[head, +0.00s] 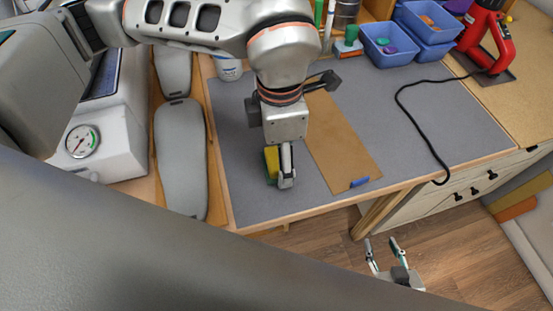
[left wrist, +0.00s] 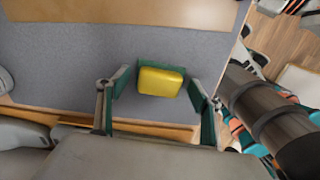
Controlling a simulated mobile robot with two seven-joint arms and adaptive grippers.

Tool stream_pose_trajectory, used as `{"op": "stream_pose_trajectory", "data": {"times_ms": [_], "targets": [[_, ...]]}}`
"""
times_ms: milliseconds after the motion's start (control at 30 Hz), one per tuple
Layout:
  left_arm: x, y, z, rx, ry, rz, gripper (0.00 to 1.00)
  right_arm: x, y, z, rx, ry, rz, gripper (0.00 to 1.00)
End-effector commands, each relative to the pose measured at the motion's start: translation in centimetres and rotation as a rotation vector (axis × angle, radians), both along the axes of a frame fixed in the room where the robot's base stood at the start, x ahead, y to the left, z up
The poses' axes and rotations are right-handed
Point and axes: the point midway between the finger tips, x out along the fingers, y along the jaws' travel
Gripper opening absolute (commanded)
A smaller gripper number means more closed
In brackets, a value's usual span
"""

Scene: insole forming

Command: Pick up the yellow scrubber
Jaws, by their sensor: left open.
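The yellow scrubber (head: 269,164) is on the grey mat, partly hidden by my left gripper (head: 280,182). In the left wrist view the scrubber (left wrist: 161,82) shows a yellow face with a green layer along its far side. My left gripper (left wrist: 159,79) is open, with one finger on each side of the scrubber. Gaps show between the fingers and the scrubber in that view. My right gripper (head: 381,243) is open and empty, low over the wooden floor in front of the bench.
A brown board (head: 335,140) with a blue piece (head: 360,182) at its near end lies right of the scrubber. A black cable (head: 412,118) crosses the mat. Blue bins (head: 390,59) stand at the back. Grey insole-shaped forms (head: 180,160) lie left.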

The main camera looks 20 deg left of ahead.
Motion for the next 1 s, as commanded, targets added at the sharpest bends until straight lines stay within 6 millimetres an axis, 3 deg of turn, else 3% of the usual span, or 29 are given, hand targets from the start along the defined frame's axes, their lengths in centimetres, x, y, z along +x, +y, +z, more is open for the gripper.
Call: {"op": "stream_pose_trajectory", "data": {"times_ms": [100,267,300,733,867,1000], "targets": [[0.0,0.0,0.0,0.0,0.0,0.0,0.65,0.0,0.0,0.0,0.001,0.0,-0.001,0.4],[0.0,0.0,0.0,0.0,0.0,0.0,0.26,0.0,0.1,-0.1,0.001,0.001,-0.001,0.4],[0.0,0.0,0.0,0.0,0.0,0.0,0.24,0.0,0.1,-0.1,0.002,0.002,-0.002,0.4],[0.1,0.0,0.6,0.0,-0.001,0.0,0.24,-0.2,0.1,-0.4,0.001,0.008,-0.001,0.4],[0.1,0.0,1.9,-0.001,-0.004,0.0,0.24,-0.2,0.1,-0.4,0.001,0.008,-0.001,0.4],[0.2,0.0,4.4,-0.001,-0.006,0.0,0.24,-0.1,0.1,-0.4,0.002,0.007,-0.001,0.4]]}}
